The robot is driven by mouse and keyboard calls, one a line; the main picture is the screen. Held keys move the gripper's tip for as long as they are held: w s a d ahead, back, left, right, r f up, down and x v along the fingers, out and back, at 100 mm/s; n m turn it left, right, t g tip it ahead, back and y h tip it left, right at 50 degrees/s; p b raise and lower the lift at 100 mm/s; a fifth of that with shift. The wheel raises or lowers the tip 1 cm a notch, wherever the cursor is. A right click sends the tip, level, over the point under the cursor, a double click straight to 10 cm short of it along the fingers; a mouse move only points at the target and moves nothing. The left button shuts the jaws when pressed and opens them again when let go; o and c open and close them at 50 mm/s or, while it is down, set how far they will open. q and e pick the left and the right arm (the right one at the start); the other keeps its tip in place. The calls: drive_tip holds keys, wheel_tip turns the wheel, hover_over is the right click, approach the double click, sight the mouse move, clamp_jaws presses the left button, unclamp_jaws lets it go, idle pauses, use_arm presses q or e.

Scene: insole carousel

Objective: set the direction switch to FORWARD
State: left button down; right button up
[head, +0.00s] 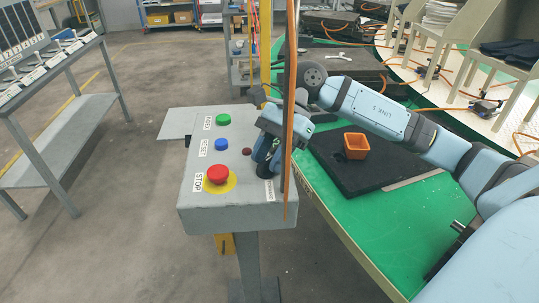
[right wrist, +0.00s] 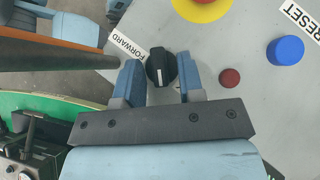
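The direction switch is a black round knob (right wrist: 161,69) on the grey control box (head: 205,217). Its white pointer line points down in the right wrist view, toward my gripper's palm. The FORWARD label (right wrist: 129,46) lies up and left of the knob. My right gripper (right wrist: 160,76) is open, one blue finger on each side of the knob. The left finger is very close to it; I cannot tell if it touches. A small gap shows on the right. In the head view my right gripper (head: 265,165) is over the box's right side and mostly hides the knob. My left gripper is not in view.
The box also bears a red STOP button (head: 218,174), a blue RESET button (head: 221,144), a green button (head: 223,119) and a small dark red one (head: 247,152). A thin brown upright (head: 289,60) stands close to my gripper.

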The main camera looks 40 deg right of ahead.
drive_tip(key=shift+f+m+t+b, duration=0.3)
drive_tip(key=shift+m+b, duration=0.1)
drive_tip(key=shift+b, duration=0.15)
drive_tip(key=shift+s+d+m+t+b, duration=0.1)
drive_tip(key=shift+s+m+t+b, duration=0.05)
drive_tip(key=shift+m+t+b, duration=0.4)
drive_tip(key=shift+c, duration=0.3)
drive_tip(key=shift+s+m+t+b, duration=0.1)
drive_tip(key=shift+m+t+b, duration=0.3)
drive_tip(key=shift+b, duration=0.2)
drive_tip(key=shift+s+r+m+t+b, duration=0.15)
drive_tip(key=shift+m+t+b, duration=0.25)
drive_tip(key=shift+m, duration=0.35)
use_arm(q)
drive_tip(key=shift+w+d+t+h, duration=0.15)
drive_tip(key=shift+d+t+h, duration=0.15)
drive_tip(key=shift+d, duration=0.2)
use_arm(e)
drive_tip(key=shift+r, duration=0.1)
